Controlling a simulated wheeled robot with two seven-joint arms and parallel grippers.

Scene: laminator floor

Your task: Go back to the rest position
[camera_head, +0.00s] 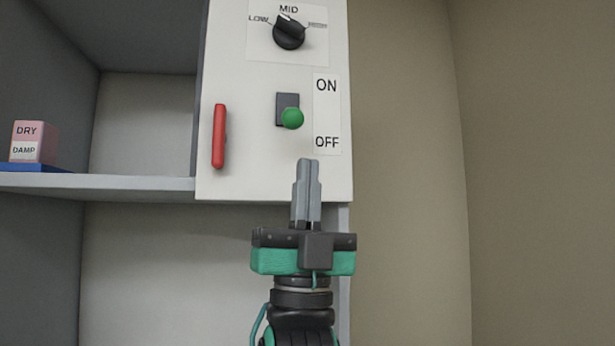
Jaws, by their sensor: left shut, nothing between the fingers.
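My left gripper (308,163) points up in front of the lower part of a white control panel (255,155). Its two grey fingers are together with nothing between them. The fingertips are a little below a green-knobbed switch (292,118) and look apart from it. The switch sits between the ON and OFF labels, nearer the middle. My right gripper is not in view.
A red handle (219,136) stands upright on the panel's left side. Left of it, a shelf (130,184) holds a pink box (34,142) labelled DRY and DAMP on a blue base (35,168). A bare beige wall (410,180) is at the right.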

